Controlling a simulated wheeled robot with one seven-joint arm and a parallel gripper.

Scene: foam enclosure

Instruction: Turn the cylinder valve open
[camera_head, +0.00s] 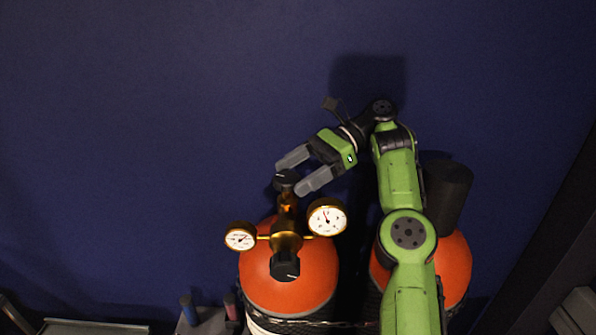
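The cylinder valve's black knob (286,179) sits on top of a brass stem above an orange cylinder (262,275). A brass regulator with two white dial gauges, a left gauge (240,237) and a right gauge (327,217), is fitted below it. A second black knob (285,266) faces the front of the regulator. My gripper (296,175) reaches in from the upper right, with its two grey fingers apart. The fingertips are on either side of the top knob in this view; whether they touch it I cannot tell.
A second orange cylinder (455,262) with a dark cap (447,190) stands at the right, partly behind my green arm. A chain (318,323) runs across the cylinders. The dark blue wall is clear above.

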